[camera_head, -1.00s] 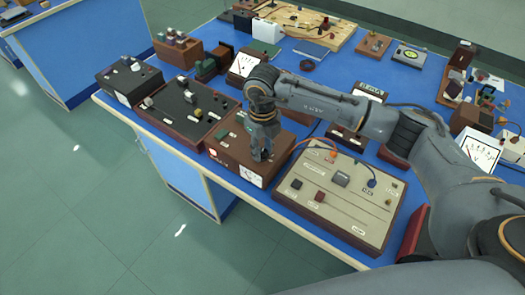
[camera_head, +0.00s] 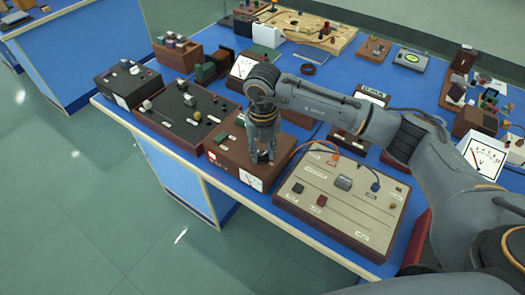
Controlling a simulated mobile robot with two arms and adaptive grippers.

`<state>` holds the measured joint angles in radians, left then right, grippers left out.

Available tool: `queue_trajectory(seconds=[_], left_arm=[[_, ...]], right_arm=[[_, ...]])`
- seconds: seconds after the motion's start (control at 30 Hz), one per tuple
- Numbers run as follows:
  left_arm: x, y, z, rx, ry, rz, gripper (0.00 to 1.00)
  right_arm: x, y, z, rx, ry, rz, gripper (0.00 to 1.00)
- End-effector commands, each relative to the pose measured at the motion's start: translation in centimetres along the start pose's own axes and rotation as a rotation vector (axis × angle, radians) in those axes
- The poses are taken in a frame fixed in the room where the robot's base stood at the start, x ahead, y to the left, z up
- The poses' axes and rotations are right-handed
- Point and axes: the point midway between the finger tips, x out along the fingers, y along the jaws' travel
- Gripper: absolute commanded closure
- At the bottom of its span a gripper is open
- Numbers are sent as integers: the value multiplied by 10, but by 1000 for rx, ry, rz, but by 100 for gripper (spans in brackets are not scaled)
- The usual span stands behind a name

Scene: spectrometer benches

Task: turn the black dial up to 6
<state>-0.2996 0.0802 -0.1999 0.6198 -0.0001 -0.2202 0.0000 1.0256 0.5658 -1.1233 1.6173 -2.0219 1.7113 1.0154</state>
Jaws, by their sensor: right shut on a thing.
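My right gripper (camera_head: 262,155) reaches down onto the top of a brown box (camera_head: 226,155) near the front edge of the bench. Its fingers are shut on a small black dial (camera_head: 263,157) on that box, mostly hidden between the fingertips. The dial's scale and pointer are too small and covered to read. A white meter face (camera_head: 251,181) and a red label show on the box's front. My left gripper is not in view.
A beige panel (camera_head: 345,205) with knobs and plugged cables stands close on the right. A black panel box (camera_head: 187,111) stands close on the left. Several instruments fill the back of the blue bench (camera_head: 135,120). The floor in front is clear.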

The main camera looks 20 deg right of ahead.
Motion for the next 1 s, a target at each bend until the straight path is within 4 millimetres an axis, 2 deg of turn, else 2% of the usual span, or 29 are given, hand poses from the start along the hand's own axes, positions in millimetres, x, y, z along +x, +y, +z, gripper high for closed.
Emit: queue_trajectory(seconds=[0.33,0.37,0.47,0.8,0.87,1.0], left_arm=[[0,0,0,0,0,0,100],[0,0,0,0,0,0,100],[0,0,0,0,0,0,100],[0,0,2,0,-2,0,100],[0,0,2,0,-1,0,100],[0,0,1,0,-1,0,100]], right_arm=[[0,0,0,1,-1,0,100],[0,0,0,1,-1,0,67],[0,0,0,1,-1,0,48],[-3,0,0,1,-2,1,48],[-8,0,1,0,-3,1,48],[-30,0,2,0,-6,2,48]])
